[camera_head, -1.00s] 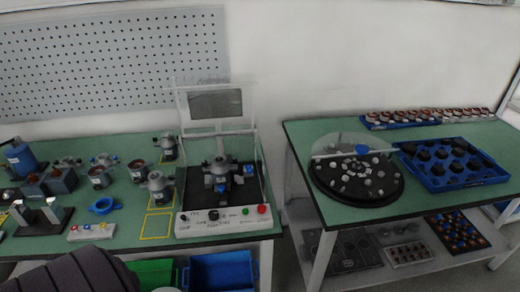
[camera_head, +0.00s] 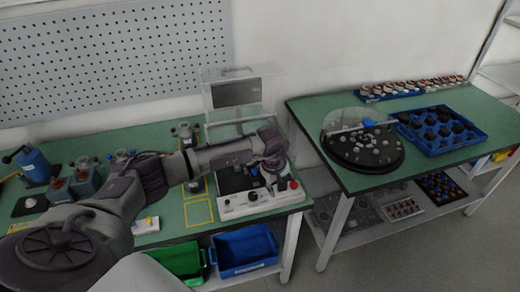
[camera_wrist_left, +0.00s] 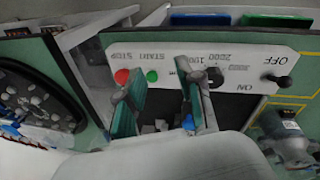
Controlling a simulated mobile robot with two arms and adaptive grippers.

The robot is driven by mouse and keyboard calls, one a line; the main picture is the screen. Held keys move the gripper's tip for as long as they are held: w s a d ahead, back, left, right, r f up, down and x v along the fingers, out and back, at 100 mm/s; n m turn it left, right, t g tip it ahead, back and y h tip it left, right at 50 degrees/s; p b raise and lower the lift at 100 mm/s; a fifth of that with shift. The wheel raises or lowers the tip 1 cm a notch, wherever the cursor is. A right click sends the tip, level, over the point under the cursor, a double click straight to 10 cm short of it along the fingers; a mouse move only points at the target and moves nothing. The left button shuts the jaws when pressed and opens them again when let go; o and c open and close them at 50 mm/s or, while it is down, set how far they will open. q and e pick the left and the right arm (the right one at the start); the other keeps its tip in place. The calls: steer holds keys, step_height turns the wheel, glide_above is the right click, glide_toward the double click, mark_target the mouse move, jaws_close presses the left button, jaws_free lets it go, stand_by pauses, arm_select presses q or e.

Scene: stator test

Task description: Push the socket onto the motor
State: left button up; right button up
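My left arm reaches in from the left in the head view. Its gripper (camera_head: 274,175) hangs over the right side of the test station (camera_head: 250,203). In the left wrist view the two fingers stand apart with nothing visible between them; this gripper (camera_wrist_left: 158,100) is open above the station, near its front panel (camera_wrist_left: 225,75). A small blue part, possibly the socket (camera_head: 254,170), shows beside the gripper. Blue also shows beside a finger in the wrist view (camera_wrist_left: 188,122). The motor in the station is mostly hidden by my arm and gripper. My right gripper is not in view.
The station's raised clear cover (camera_head: 236,93) stands behind the gripper. A grey motor (camera_wrist_left: 284,138) stands beside the station. A round black turntable (camera_head: 362,150) and a blue tray (camera_head: 440,130) are on the right table. Green and blue bins (camera_head: 245,250) sit below the front edge.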

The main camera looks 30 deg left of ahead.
arm_select(q)
steer(key=w+a+r+m+t+y, duration=0.1)
steer(key=a+r+m+y, duration=0.25)
steer(key=a+r, duration=0.4)
steer(key=b, duration=0.4)
glide_above(255, 170)
steer(key=s+d, duration=0.2)
step_height(255, 170, down, 6)
steer(key=r, duration=0.1)
steer(key=shift+f+n+y, duration=0.2)
steer(key=shift+n+y, duration=0.15)
steer(key=shift+d, duration=0.1)
steer(key=shift+w+f+b, duration=0.15)
steer(key=shift+f+b, duration=0.3)
steer(key=shift+b+x, duration=2.1)
steer(key=shift+b, duration=0.35)
steer(key=c, duration=0.5)
steer(key=shift+c, duration=0.2)
